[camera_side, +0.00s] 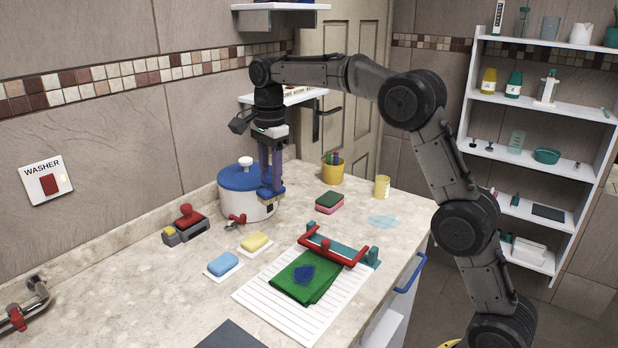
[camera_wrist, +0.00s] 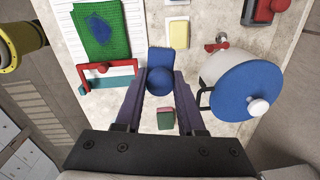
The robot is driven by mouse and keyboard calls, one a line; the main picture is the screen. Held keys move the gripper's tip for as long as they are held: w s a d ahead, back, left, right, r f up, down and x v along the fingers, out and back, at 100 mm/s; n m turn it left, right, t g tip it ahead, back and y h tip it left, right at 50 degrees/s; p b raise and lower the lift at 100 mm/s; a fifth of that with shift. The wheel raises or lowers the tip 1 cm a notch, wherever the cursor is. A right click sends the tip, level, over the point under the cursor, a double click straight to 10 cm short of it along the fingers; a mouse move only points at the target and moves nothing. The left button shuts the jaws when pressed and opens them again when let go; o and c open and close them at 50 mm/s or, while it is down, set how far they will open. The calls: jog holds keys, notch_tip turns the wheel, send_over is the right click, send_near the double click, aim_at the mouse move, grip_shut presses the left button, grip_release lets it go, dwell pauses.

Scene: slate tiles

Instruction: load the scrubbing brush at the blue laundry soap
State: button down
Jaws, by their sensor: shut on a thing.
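My gripper (camera_side: 271,185) is shut on the blue scrubbing brush (camera_side: 263,194) and holds it upright in front of the white pot, above the counter. In the wrist view the brush (camera_wrist: 160,57) shows as a blue block with a round knob between the fingers (camera_wrist: 160,100). The blue laundry soap (camera_side: 222,264) lies on a white card at the counter's left front, below and left of the brush, apart from it.
A yellow soap (camera_side: 255,241) lies beside the blue one. The blue-lidded pot (camera_side: 238,180), a small red tap (camera_side: 235,220), a red-handled stamp (camera_side: 187,219) and a green-pink sponge (camera_side: 329,202) stand nearby. A water puddle (camera_side: 382,221) lies right.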

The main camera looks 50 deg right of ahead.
jog(key=w+a+f+n, duration=0.1)
jog(key=w+a+f, duration=0.2)
jog(key=a, duration=0.3)
jog(key=w+a+f+n, duration=0.1)
jog(key=w+a+f, duration=0.15)
jog(key=a, duration=0.35)
jog(key=shift+s+f, duration=0.1)
jog(key=shift+f, duration=2.8)
jog(key=shift+f, duration=0.6)
notch_tip(320, 180, up, 7)
